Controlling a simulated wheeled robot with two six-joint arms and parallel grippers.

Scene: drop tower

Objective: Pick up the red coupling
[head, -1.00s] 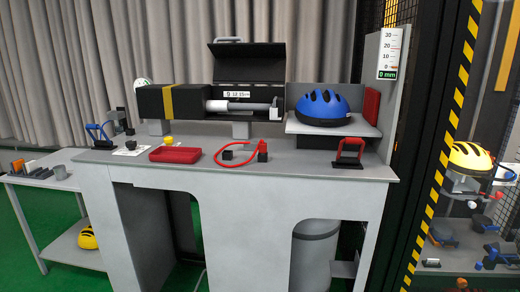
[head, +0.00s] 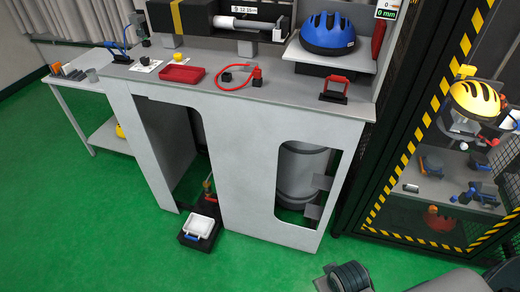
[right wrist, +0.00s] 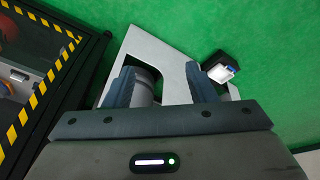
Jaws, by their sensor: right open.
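A red hose (head: 234,86) lies in a loop on the grey bench top, with a black block (head: 226,77) near its left side. A small red piece at the right end of the hose, on a dark base (head: 257,81), may be the red coupling (head: 257,73); it is too small to be sure. My right gripper (right wrist: 160,80) is open and empty in the right wrist view. It points down over the floor, with the bench's side behind its fingers, away from the hose. My left gripper is not in view.
On the bench are a red tray (head: 182,74), a red-and-black frame (head: 335,89) and a blue helmet (head: 328,33) on a raised shelf. A black box with a white tray (head: 198,226) stands on the green floor. A striped cage (head: 400,150) is at right.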

